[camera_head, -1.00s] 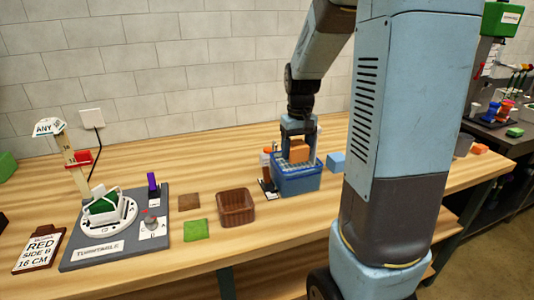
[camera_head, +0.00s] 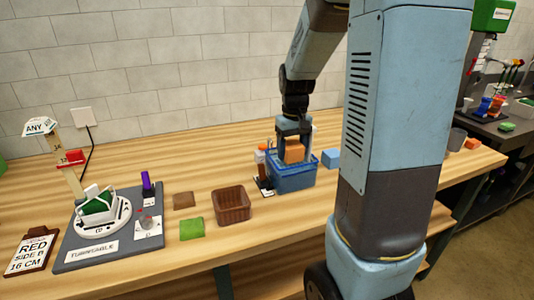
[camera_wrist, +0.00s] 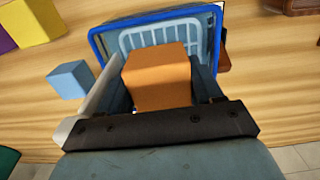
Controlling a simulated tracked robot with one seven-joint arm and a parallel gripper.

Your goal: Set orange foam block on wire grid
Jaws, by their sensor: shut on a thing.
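My gripper (camera_head: 293,148) is shut on the orange foam block (camera_head: 294,153), with a finger on each side of it. The block also fills the middle of the wrist view (camera_wrist: 158,77). The white wire grid (camera_wrist: 135,38) shows inside the basket, beyond the block. The block hides part of the grid. I cannot tell whether the block touches the grid.
A light blue block (camera_head: 330,158) stands right of the basket. A brown woven basket (camera_head: 231,204) stands to its left. A small bottle on a dark stand (camera_head: 262,172) is close against the basket's left side. The turntable station (camera_head: 105,222) is farther left.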

